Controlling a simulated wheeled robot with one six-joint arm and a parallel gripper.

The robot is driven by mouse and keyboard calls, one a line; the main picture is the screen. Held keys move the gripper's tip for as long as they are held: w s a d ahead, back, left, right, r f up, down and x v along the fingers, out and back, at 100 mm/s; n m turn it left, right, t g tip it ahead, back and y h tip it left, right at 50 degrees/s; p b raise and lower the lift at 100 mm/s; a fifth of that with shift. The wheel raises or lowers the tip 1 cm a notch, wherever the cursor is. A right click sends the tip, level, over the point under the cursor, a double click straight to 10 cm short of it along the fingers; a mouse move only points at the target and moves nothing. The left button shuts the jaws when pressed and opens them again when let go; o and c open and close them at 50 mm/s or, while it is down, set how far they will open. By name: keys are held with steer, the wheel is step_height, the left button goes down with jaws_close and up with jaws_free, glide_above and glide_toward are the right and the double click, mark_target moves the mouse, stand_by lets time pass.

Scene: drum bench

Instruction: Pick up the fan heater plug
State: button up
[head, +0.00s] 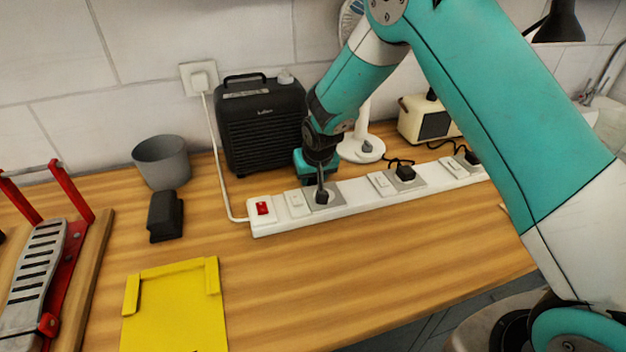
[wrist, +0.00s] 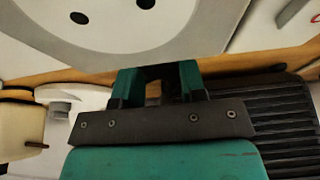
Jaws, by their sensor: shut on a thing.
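The fan heater (head: 262,122) is a black ribbed box with a handle, standing against the wall. Its dark plug (head: 322,197) is at the first grey socket of the white power strip, below my gripper (head: 321,186). My gripper points down and is shut on the plug. In the wrist view, the teal fingers (wrist: 158,82) have a dark shape between them, mostly hidden. I cannot tell how high the plug is above the socket. The heater's ribs (wrist: 285,120) show at the right there.
The power strip (head: 350,203) has a red switch (head: 262,208) and other black plugs (head: 405,172) to the right. A white fan (head: 360,148) and cream radio (head: 428,122) stand behind. A grey cup (head: 161,162), black block (head: 165,215) and yellow tray (head: 175,310) lie left. The front wood is clear.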

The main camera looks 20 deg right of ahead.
steer(key=shift+r, duration=0.1)
step_height(320, 180, up, 20)
steer(key=b, duration=0.2)
steer(key=shift+b, duration=0.35)
steer(key=shift+s+f+b, duration=1.45)
steer(key=shift+f+b, duration=0.25)
steer(key=shift+f, duration=0.15)
steer(key=shift+s+f+b, duration=1.4)
steer(key=shift+f+b, duration=0.3)
steer(key=shift+f, duration=0.2)
steer(key=shift+s+f+b, duration=1.45)
steer(key=shift+f+b, duration=0.25)
steer(key=shift+f, duration=0.15)
steer(key=shift+f, duration=0.35)
steer(key=shift+f+b, duration=1.15)
steer(key=shift+f, duration=0.5)
steer(key=shift+f, duration=0.15)
